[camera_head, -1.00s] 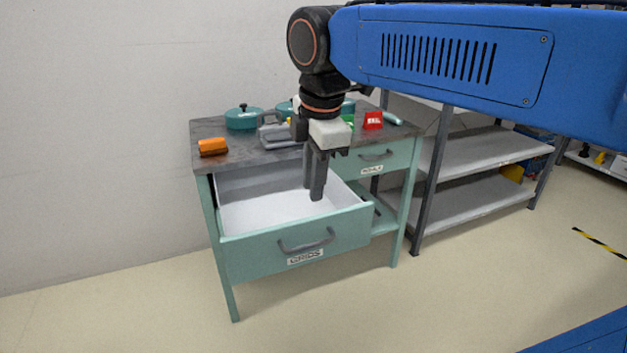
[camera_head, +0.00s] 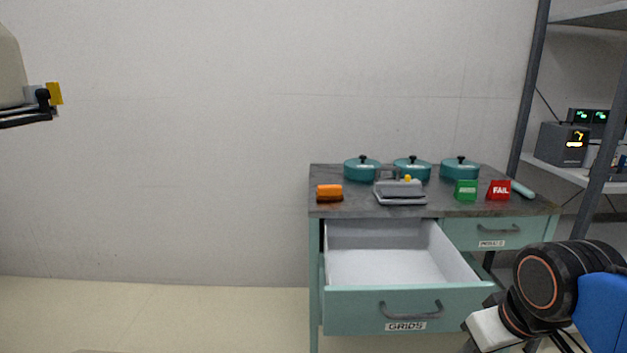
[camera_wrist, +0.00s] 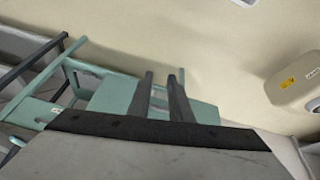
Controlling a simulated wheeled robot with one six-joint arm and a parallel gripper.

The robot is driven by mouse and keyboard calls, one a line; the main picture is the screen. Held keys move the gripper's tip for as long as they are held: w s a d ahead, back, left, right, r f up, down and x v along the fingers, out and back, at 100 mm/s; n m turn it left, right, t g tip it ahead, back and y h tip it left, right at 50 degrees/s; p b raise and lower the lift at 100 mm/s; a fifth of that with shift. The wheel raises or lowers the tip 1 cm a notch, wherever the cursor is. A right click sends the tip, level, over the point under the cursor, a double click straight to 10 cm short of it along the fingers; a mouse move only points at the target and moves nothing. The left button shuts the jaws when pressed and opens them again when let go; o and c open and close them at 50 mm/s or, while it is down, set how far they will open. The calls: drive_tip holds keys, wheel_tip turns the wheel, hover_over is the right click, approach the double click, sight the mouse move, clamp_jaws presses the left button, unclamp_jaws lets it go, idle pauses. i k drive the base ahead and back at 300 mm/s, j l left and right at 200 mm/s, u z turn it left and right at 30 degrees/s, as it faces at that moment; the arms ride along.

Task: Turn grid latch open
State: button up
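No part is clearly recognisable as a grid latch. A grey device (camera_head: 400,192) with a small yellow piece (camera_head: 407,178) stands on the dark cart top in the head view; any latch on it is too small to tell. The drawer (camera_head: 362,310) labelled GRIDS is pulled out and looks empty inside. My gripper (camera_wrist: 161,92) shows two dark fingers with a gap between them and nothing held. In the head view, my wrist is low at the right, in front of the cart, and the fingers are mostly cut off. My gripper is well apart from the grey device.
Three teal lidded pots (camera_head: 362,169) stand at the back of the cart top (camera_head: 350,209). An orange block (camera_head: 329,193) is at left; a green sign (camera_head: 466,190) and red FAIL sign (camera_head: 499,190) are at right. A shelf rack (camera_head: 590,172) stands at right.

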sight(52, 92)
drive_tip(key=j+u, duration=0.1)
drive_tip(key=u, duration=1.4)
